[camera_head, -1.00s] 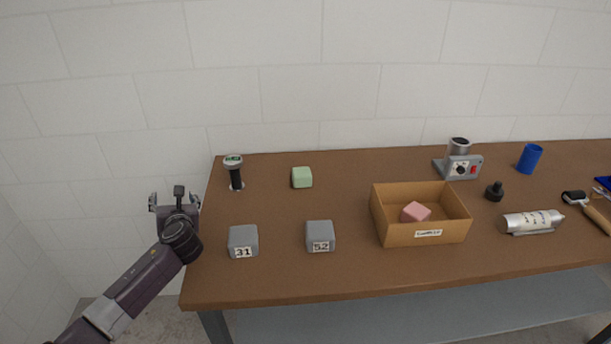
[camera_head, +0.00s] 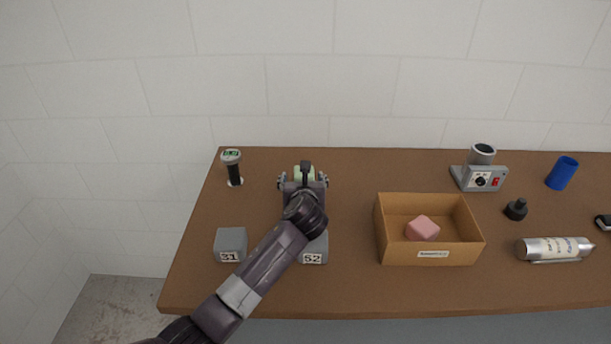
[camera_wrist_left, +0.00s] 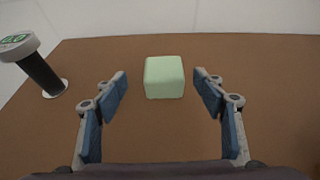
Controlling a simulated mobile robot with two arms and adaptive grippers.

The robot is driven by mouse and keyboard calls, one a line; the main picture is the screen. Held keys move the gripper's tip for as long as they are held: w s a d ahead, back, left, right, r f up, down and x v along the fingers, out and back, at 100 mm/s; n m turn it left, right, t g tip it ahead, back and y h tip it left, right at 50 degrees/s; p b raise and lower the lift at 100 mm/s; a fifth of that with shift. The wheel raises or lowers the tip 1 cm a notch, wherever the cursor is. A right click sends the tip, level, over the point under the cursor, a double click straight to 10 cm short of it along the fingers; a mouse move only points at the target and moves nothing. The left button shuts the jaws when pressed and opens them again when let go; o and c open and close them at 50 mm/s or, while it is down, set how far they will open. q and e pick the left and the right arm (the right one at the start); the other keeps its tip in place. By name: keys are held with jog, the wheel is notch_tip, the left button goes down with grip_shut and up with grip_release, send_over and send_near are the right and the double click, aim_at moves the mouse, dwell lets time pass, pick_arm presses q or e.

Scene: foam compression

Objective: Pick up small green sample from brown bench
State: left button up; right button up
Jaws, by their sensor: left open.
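The small green sample (camera_wrist_left: 164,77) is a pale green block on the brown bench (camera_wrist_left: 240,70). In the left wrist view it lies ahead of my left gripper (camera_wrist_left: 160,90), centred between the open fingers and apart from both. In the head view my left gripper (camera_head: 303,181) mostly covers the green sample (camera_head: 304,172), and only a little of it shows between the fingers. My left gripper is open and empty. My right gripper is in neither view.
A black-handled gauge (camera_head: 233,168) stands to the left. Grey blocks marked 31 (camera_head: 231,244) and 52 (camera_head: 314,252) lie nearer the front, the latter partly behind my arm. An open box (camera_head: 428,245) with a pink block (camera_head: 422,228) stands to the right.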

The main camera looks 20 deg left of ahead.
pick_arm(q)
jog(key=shift+w+f, duration=0.2)
jog(key=shift+w, duration=0.25)
jog(key=x, duration=0.3)
jog(key=shift+w+f, duration=0.1)
jog(key=shift+w, duration=0.3)
jog(key=shift+w+a+f, duration=0.1)
jog(key=shift+w+f, duration=0.1)
jog(key=shift+w, duration=0.15)
jog(key=c, duration=0.9)
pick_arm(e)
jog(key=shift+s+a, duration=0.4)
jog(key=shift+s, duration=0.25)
